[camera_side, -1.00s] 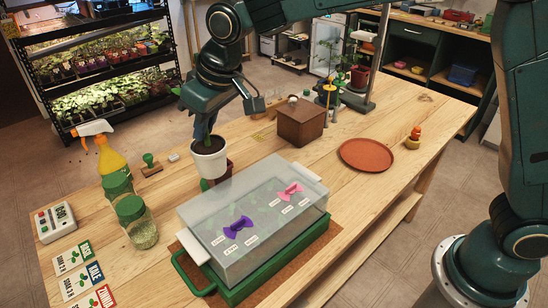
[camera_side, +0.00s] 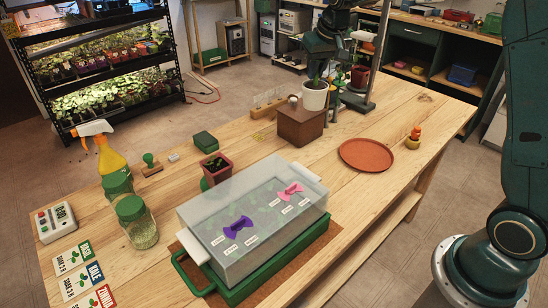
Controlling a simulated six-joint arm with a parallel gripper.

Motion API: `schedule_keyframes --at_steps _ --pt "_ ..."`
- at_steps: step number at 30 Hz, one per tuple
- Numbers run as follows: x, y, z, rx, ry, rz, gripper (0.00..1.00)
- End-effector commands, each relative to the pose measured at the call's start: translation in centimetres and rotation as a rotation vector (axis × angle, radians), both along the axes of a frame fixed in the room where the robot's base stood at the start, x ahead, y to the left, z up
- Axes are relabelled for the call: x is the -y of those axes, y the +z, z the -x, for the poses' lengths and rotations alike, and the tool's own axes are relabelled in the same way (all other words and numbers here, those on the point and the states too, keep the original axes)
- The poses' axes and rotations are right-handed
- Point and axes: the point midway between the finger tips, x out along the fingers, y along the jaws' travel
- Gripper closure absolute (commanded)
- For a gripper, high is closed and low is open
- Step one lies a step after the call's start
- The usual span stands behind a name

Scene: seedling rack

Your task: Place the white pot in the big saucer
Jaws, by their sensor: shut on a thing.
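The white pot (camera_side: 314,97) has a small green plant in it and appears upright, beside and partly above the wooden box in the picture. My gripper (camera_side: 319,76) is shut on the white pot at its upper part; the fingertips are small and partly hidden by the plant and pot. I cannot tell exactly how high the pot is. The big saucer (camera_side: 366,155) is a round terracotta dish lying flat and empty on the right part of the table, to the right of and nearer than the pot.
A wooden box (camera_side: 301,124) stands between the pot and the table's middle. A clear-lidded propagator (camera_side: 254,215) fills the front. A brown pot of seedlings (camera_side: 216,168) and a green box (camera_side: 205,141) stand left. An orange-topped object (camera_side: 413,139) is right of the saucer.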

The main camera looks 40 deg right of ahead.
Motion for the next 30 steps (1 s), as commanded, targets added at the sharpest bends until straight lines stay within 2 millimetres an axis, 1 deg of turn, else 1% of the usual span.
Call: schedule_keyframes --at_steps 1,6,12,16,18,22,25,30 --pt "2.0 0.1 0.5 0.001 -0.040 0.000 1.00" --pt "7.7 0.1 2.4 0.000 -0.156 0.000 1.00" --pt "14.0 0.1 5.5 0.000 -0.292 0.000 1.00" --pt "17.3 0.2 7.6 0.001 -0.369 0.001 1.00" --pt "18.7 0.2 8.5 0.001 -0.403 0.000 1.00" --pt "20.5 0.2 9.9 0.001 -0.446 0.000 1.00" --pt "21.2 0.2 10.4 0.001 -0.464 0.001 1.00" --pt "21.5 0.2 10.7 0.001 -0.471 0.001 1.00"
